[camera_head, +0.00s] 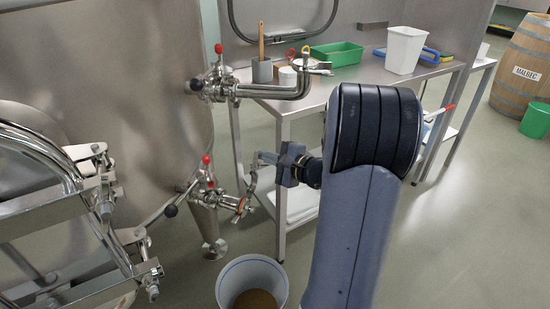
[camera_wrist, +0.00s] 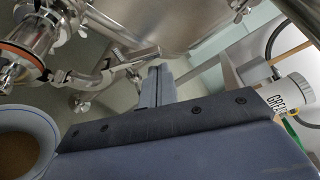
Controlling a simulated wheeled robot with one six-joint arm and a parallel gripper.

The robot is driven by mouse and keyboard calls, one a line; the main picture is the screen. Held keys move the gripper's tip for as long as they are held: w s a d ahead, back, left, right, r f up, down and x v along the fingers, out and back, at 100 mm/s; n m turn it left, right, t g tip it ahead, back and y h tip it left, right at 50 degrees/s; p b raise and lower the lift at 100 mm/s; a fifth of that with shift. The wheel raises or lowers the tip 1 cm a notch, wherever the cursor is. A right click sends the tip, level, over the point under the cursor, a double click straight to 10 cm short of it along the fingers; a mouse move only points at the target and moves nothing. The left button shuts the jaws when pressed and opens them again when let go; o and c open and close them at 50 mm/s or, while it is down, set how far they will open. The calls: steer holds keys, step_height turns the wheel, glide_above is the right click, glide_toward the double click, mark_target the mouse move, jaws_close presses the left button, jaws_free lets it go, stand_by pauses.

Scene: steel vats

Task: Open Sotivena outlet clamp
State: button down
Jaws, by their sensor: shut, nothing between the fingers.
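The steel vat (camera_head: 130,80) stands at the left; no name is readable on it. Its low outlet (camera_head: 205,188) has a red-handled valve and ends in a clamp (camera_head: 247,192) with an orange ring at the pipe end. In the wrist view the orange ring (camera_wrist: 22,58) is at the left, and a metal clamp arm (camera_wrist: 115,70) reaches out to the right from it, looking swung out. My gripper (camera_head: 266,158) is shut and empty, up and right of the outlet. Its fingers (camera_wrist: 156,84) are close to the arm's far end; I cannot tell whether they touch.
A white bucket (camera_head: 226,275) with brown contents stands on the floor below the outlet. A higher outlet pipe (camera_head: 265,91) juts from the vat. A steel table (camera_head: 280,104) with a green tray (camera_head: 337,54) stands behind my arm.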

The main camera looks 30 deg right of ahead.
steer(key=shift+s+a+r, duration=0.25)
steer(key=shift+s+a, duration=0.05)
steer(key=shift+a, duration=0.1)
steer(key=shift+f+b, duration=0.1)
steer(key=shift+b, duration=0.4)
steer(key=shift+s+a+r+n+t+b, duration=0.2)
steer(key=shift+s+a+r+n+b, duration=0.35)
steer(key=shift+b, duration=0.95)
steer(key=shift+s+a+r+n+t+b, duration=0.3)
steer(key=shift+n+b, duration=0.35)
steer(key=shift+b, duration=0.8)
steer(key=shift+w+f, duration=0.15)
